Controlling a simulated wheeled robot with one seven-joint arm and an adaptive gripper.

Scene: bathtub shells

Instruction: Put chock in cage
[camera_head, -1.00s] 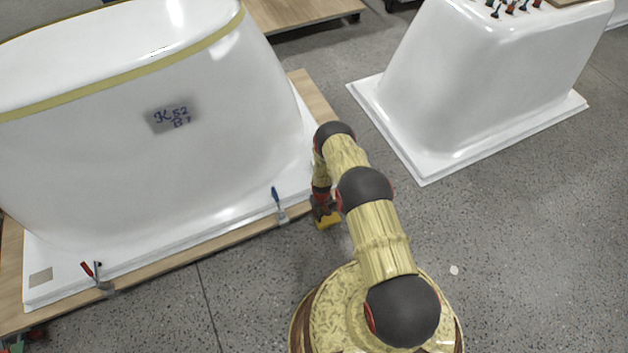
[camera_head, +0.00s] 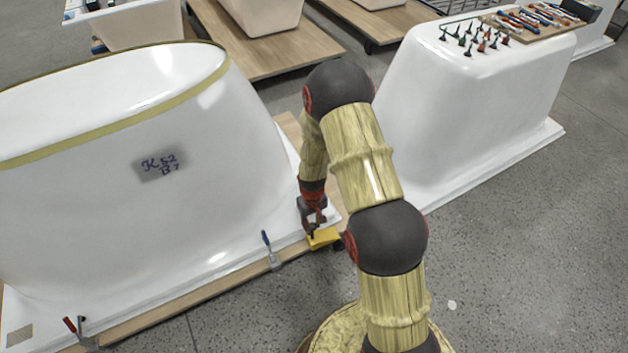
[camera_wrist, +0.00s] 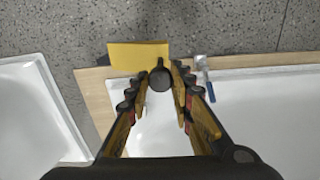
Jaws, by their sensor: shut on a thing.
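The yellow chock (camera_head: 322,238) hangs in my gripper (camera_head: 313,222) near the right front corner of the left tub's wooden base. In the wrist view the chock (camera_wrist: 138,55) shows as a flat yellow face with a dark round knob (camera_wrist: 160,80) beside it. My gripper (camera_wrist: 160,73) is shut with its fingers on either side of that knob. The chock overlaps the edge of the board in view; whether it touches the board I cannot tell. I cannot make out a cage in either view.
A large white tub shell (camera_head: 120,210) stands on the left, with a blue-handled clamp (camera_head: 270,252) on its rim close to my gripper. Another white shell (camera_head: 480,110) at right carries several tools. Grey floor (camera_head: 520,270) is clear at lower right.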

